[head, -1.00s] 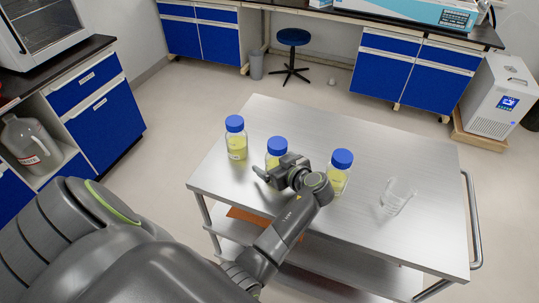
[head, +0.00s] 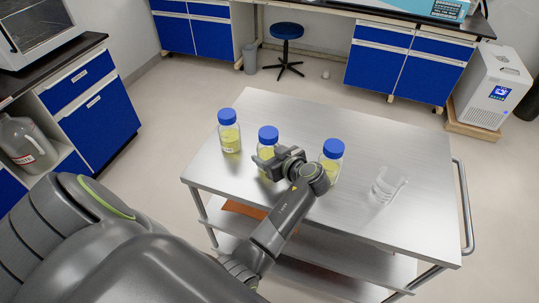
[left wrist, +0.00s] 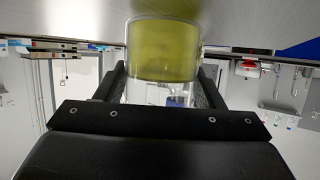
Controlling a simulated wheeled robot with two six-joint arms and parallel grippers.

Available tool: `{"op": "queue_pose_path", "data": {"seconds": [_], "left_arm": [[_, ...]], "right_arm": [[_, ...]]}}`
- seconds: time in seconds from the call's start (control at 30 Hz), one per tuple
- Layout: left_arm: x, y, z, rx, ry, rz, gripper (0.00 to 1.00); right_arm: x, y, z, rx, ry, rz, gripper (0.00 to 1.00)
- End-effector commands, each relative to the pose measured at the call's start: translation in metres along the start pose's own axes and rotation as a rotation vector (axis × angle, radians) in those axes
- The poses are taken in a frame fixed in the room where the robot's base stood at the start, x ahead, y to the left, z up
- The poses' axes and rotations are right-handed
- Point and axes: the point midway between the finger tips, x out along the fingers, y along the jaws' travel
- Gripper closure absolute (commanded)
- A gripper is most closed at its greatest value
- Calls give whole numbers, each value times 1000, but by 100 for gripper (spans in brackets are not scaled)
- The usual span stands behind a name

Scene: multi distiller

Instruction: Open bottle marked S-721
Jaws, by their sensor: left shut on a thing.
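Several-word labels on the bottles are too small to read, so I cannot tell which is S-721. Three clear bottles with yellow liquid and blue caps stand upright on the steel cart: the left bottle (head: 230,138), the middle bottle (head: 268,136) and the right bottle (head: 332,151). My left gripper (head: 264,163) is shut on the middle bottle, around its body below the cap. The gripper hides part of that bottle. In the left wrist view the middle bottle (left wrist: 163,52) sits between the fingers (left wrist: 160,92). All three caps are on. My right gripper is not in view.
An empty glass beaker (head: 388,185) is on the right part of the cart (head: 400,140). My left arm passes close in front of the right bottle. The back of the cart top is clear. Blue cabinets (head: 100,105) stand at the left.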

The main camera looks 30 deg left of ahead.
Motion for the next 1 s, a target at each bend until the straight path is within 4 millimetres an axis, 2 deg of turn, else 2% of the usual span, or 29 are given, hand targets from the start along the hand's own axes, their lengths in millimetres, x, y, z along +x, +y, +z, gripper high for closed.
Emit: {"op": "queue_pose_path", "data": {"seconds": [0.3,0.5,0.63,0.87,0.9,1.0], "left_arm": [[-22,2,-53,-11,6,4,78],[-33,1,-80,-7,6,4,78],[-36,1,-87,-4,5,2,78],[-37,0,-89,-4,5,2,78],[-36,0,-89,-4,5,2,40],[-36,0,-88,-4,5,2,54]], "right_arm": [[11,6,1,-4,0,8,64],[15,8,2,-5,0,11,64],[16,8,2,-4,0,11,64],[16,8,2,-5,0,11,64],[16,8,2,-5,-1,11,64],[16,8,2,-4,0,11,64]]}}
